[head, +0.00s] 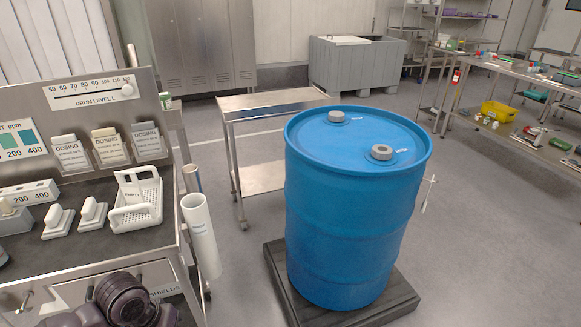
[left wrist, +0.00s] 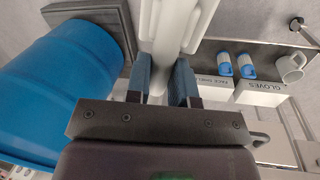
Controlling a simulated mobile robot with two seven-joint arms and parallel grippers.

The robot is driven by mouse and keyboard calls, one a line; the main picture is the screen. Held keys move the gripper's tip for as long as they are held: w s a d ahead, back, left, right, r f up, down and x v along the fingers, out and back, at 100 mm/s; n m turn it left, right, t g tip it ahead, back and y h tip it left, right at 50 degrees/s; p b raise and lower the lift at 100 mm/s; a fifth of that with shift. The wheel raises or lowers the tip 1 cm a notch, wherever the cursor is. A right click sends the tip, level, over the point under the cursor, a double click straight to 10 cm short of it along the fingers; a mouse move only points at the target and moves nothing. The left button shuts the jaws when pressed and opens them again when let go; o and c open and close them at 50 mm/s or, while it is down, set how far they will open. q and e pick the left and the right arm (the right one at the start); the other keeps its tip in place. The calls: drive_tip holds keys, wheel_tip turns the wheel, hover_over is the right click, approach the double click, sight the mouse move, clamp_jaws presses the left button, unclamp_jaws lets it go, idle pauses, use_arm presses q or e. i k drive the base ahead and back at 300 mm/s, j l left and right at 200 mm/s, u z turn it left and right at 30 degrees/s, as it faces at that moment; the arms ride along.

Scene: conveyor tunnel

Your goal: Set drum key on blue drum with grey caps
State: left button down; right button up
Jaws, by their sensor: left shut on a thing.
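The blue drum (head: 350,205) stands upright on a dark pallet (head: 400,300) in the head view. Its lid carries two grey caps, a rear cap (head: 336,117) and a front cap (head: 382,152). The drum also fills the left of the left wrist view (left wrist: 60,85). My left gripper (left wrist: 165,78) is shut on a long pale piece (left wrist: 166,55) in the left wrist view; I cannot tell for sure that it is the drum key. The left gripper's fingers do not show in the head view, where only dark arm links appear at bottom left. My right gripper is out of view.
A bench (head: 90,250) with dosing cards and a white basket (head: 137,205) stands at left. A white tube (head: 200,235) is at its right side. A metal trolley (head: 270,103) stands behind the drum. A thin pale cross-shaped thing (head: 429,192) shows right of the drum. Floor at right is clear.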

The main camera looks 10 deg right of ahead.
sight(339, 144)
drive_tip(key=i+l+u, duration=0.15)
drive_tip(key=l+u, duration=0.2)
drive_tip(key=l, duration=1.45)
drive_tip(key=k+l+u, duration=0.1)
drive_tip(key=l+u, duration=0.3)
drive_tip(key=l, duration=1.35)
drive_tip(key=l+u, duration=0.3)
drive_tip(key=l, duration=1.55)
drive_tip(key=i+l, duration=0.15)
drive_tip(key=l, duration=0.2)
drive_tip(key=u, duration=0.05)
